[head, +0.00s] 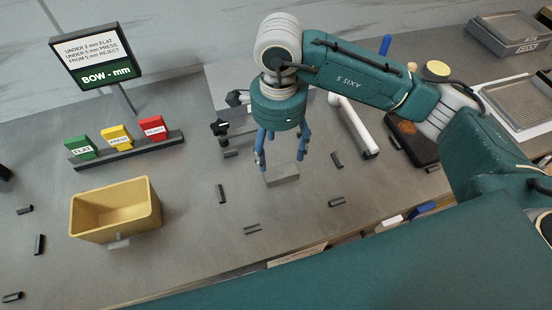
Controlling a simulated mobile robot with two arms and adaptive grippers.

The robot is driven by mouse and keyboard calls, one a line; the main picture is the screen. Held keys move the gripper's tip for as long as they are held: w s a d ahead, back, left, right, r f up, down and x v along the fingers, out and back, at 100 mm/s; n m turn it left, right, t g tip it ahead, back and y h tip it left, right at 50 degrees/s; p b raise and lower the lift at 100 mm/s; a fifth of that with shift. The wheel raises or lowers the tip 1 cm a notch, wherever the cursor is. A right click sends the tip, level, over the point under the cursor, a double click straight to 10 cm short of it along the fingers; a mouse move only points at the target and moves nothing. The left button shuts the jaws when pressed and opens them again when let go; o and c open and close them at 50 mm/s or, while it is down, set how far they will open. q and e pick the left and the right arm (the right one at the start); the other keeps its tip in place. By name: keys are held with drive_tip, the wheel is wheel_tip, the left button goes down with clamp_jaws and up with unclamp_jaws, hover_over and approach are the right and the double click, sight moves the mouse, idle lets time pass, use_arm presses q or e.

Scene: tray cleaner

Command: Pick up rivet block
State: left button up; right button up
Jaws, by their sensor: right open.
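A small light grey block (282,175), which looks like the rivet block, lies flat on the grey bench. My right gripper (281,161) points down over it with its blue fingers spread apart. One finger is near the block's left end and the other is by its right end. The gripper is open and holds nothing. I cannot tell whether the fingertips touch the block. My left gripper is not in view.
Several short dark bars, such as one (221,194), lie around the block. A yellow bin (115,209) stands at left, below a rack (128,150) of green, yellow and red tags.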

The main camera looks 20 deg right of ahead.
sight(282, 175)
drive_tip(key=shift+s+f+p, duration=0.2)
drive_tip(key=shift+s+f, duration=0.05)
drive_tip(key=shift+f, duration=0.35)
drive_tip(key=shift+s+f+p, duration=0.15)
drive_tip(key=shift+s+f, duration=0.05)
drive_tip(key=shift+f, duration=0.35)
drive_tip(key=shift+s+d+f, duration=0.1)
drive_tip(key=shift+s+f, duration=0.2)
drive_tip(key=shift+f, duration=0.6)
drive_tip(key=shift+w+f+p, duration=0.1)
drive_tip(key=shift+f+p, duration=0.2)
drive_tip(key=f+p, duration=0.1)
drive_tip(key=f, duration=0.2)
drive_tip(key=f+p, duration=0.1)
drive_tip(key=shift+d+f+p, duration=0.2)
drive_tip(key=shift+d+p, duration=0.1)
drive_tip(key=shift+d, duration=0.1)
drive_tip(key=shift+f, duration=0.45)
drive_tip(key=shift+w, duration=0.15)
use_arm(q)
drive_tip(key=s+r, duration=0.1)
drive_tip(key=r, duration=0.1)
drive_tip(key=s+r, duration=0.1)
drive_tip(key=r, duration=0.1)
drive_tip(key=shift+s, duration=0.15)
use_arm(e)
drive_tip(key=c, duration=1.4)
drive_tip(key=shift+o, duration=0.2)
drive_tip(key=shift+r, duration=0.1)
